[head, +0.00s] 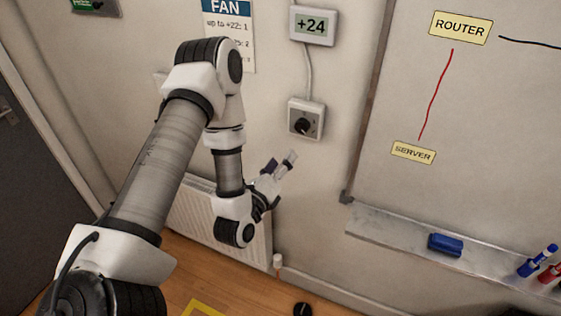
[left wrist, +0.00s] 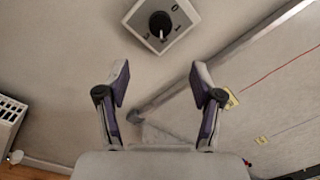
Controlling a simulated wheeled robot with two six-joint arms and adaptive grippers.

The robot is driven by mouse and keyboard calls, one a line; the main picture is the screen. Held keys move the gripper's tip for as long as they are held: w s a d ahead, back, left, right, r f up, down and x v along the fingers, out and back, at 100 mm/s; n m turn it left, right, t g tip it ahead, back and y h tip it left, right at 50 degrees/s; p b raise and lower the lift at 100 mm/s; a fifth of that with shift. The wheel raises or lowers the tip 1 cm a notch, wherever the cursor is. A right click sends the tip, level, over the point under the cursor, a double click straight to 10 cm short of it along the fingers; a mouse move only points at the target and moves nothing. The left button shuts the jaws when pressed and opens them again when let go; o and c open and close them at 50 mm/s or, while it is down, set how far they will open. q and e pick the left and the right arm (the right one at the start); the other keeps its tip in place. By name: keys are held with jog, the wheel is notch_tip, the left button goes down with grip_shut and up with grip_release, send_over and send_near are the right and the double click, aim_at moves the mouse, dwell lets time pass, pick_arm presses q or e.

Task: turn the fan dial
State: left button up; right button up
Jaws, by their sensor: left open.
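The fan dial (head: 302,125) is a round black knob on a light square wall box (head: 315,107). In the left wrist view the dial (left wrist: 160,24) is near the top, with a white mark toward the lower edge of the picture. My left gripper (head: 279,163) is below and slightly left of the box in the head view, open and empty. In the left wrist view its two fingers (left wrist: 160,82) are spread wide, apart from the dial. My right gripper is not in view.
A display (head: 311,26) above the box reads +24, joined by a cable. A FAN sign (head: 228,10) shows "up to +22: 1"; its lower lines are partly hidden by my arm. A whiteboard (head: 480,110) with a tray (head: 400,238) is right; a radiator (head: 190,222) is below.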

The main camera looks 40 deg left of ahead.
pick_arm(q)
jog(key=n+g+y+b, duration=0.1)
jog(key=n+y+b, duration=0.1)
jog(key=n+b, duration=2.2)
send_near(301, 130)
jog(key=w+n+p, duration=0.1)
jog(key=n+p, duration=0.6)
jog(key=p+x, duration=0.3)
jog(key=x, duration=0.4)
jog(key=shift+w+a+r, duration=0.15)
jog(key=shift+a+r, duration=0.05)
jog(key=shift+w+a+f, duration=0.1)
jog(key=shift+w, duration=0.35)
